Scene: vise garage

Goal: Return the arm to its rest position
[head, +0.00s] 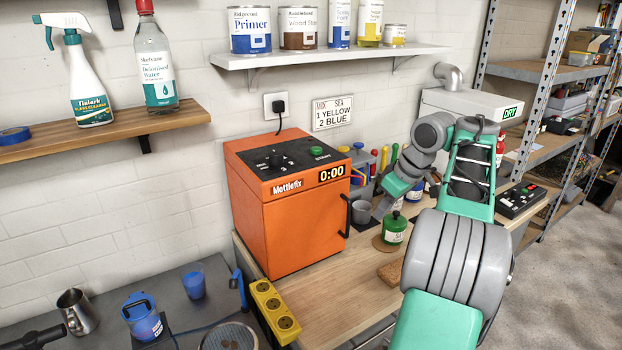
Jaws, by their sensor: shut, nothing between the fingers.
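My arm, green and grey, reaches from the lower right over the wooden workbench (330,317). It bends at a large grey joint, and its wrist points down and left toward the back of the bench. My gripper (379,211) is small in the head view and partly merges with the things behind it. It is shut and holds nothing. It appears near a grey cup (361,212) and a green canister (394,228); I cannot tell whether it touches either.
An orange Mottlefix machine (270,225) showing 0:00 stands left of my gripper. A yellow socket strip (274,311) lies at its front. A DRY unit (470,104) is behind my arm. A black control box (520,200) and metal shelving (548,110) are at right.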

